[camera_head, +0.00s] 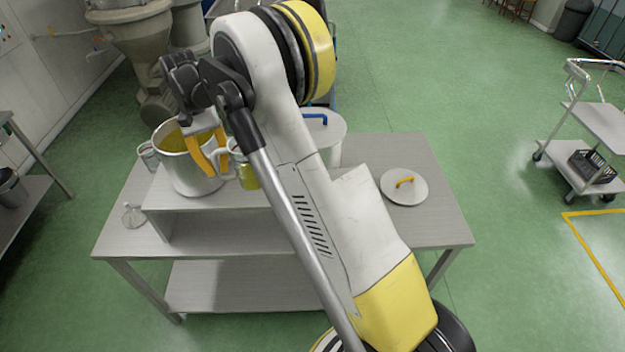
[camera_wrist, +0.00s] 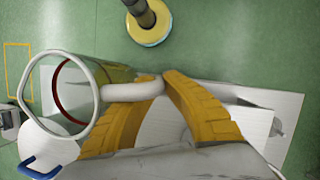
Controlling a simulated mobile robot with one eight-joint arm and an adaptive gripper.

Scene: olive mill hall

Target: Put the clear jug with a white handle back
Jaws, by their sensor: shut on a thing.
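The clear jug with a white handle (camera_head: 248,174) is held up in front of the big pot, above the raised shelf of the table. It holds something yellow-green low down. In the wrist view the jug (camera_wrist: 112,72) is at left, its white-rimmed mouth turned toward the camera. My gripper (camera_head: 217,163) has orange fingers, which also show in the wrist view (camera_wrist: 150,90). They are shut on the jug's white handle. My arm passes close by, and I cannot tell whether the jug's base touches anything.
The table's right front (camera_head: 440,228) is clear.

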